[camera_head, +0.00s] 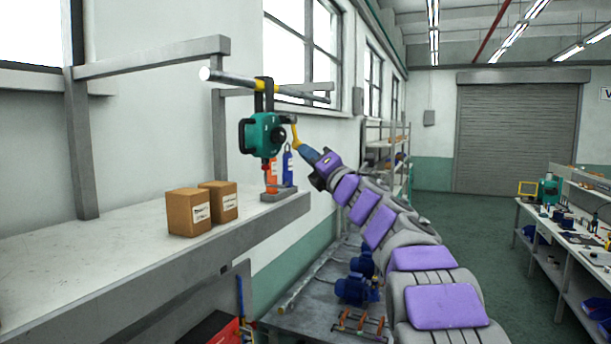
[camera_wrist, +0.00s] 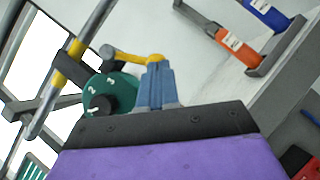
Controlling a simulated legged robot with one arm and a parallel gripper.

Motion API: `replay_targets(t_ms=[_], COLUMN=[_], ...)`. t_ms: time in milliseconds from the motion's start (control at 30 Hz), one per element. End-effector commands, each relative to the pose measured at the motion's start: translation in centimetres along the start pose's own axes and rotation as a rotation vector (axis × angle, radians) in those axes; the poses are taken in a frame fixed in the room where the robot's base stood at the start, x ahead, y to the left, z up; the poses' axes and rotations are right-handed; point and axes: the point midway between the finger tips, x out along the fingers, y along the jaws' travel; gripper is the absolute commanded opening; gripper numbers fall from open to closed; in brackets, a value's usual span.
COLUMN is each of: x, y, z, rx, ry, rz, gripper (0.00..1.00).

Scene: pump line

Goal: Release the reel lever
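The teal reel (camera_head: 262,134) hangs from a horizontal rail above the shelf; its round face with a dark hub shows in the wrist view (camera_wrist: 108,95). Its yellow lever (camera_head: 295,136) sticks out on the right side, toward my gripper (camera_head: 303,149). In the wrist view the lever (camera_wrist: 128,55) runs across to my blue fingertips (camera_wrist: 155,64). The fingers are close together, with the lever's rounded end between their tips. The exact contact faces are hidden.
An orange tool (camera_head: 271,176) and a blue one (camera_head: 288,168) stand in a grey holder (camera_head: 285,193) below the reel. Two cardboard boxes (camera_head: 189,211) sit on the shelf (camera_head: 110,250). Blue pumps (camera_head: 352,288) lie lower down. The floor (camera_head: 470,230) to the right is open.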

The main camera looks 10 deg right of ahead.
Motion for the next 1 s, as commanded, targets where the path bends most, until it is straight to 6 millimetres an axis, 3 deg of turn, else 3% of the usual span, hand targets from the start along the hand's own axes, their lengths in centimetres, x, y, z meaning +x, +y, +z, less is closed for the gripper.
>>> replay_targets(t_ms=[133, 1000], x=[0.3, 1.7], y=[-1.0, -1.2], z=[0.4, 2.9], rx=[-0.092, -0.353], ry=[0.0, -0.002], rz=[0.065, 0.249], gripper=[0.0, 0.0])
